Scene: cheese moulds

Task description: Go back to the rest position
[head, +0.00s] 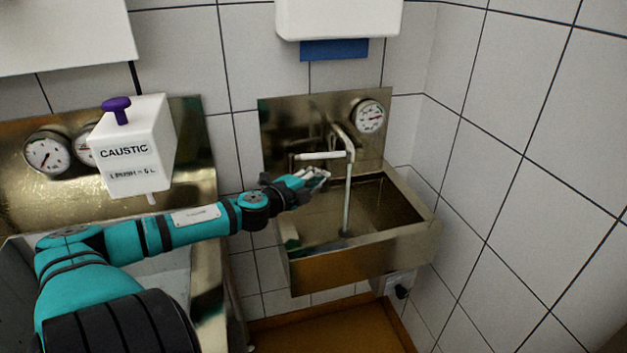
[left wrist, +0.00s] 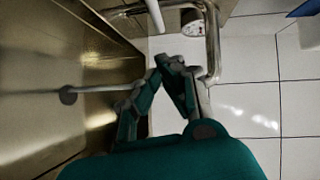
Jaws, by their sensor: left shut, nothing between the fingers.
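My left gripper (head: 318,176) reaches in from the left on its teal arm and hangs over the left part of the steel sink (head: 365,262). Its fingers are shut and empty, just below the pale tap lever (head: 320,155); whether they touch it I cannot tell. In the left wrist view the fingertips (left wrist: 168,62) meet near the bent tap pipe (left wrist: 213,45). A pale straight column (head: 347,195), apparently running water, drops from the tap into the basin. It also shows in the left wrist view (left wrist: 100,91), ending at the dark drain (left wrist: 68,97). My right gripper is out of view.
A white caustic dispenser (head: 135,140) with a purple knob hangs above my left forearm. A round gauge (head: 368,116) sits on the sink's back panel. A white wall box (head: 338,18) with a blue strip (head: 334,49) hangs above. The tiled wall at right is bare.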

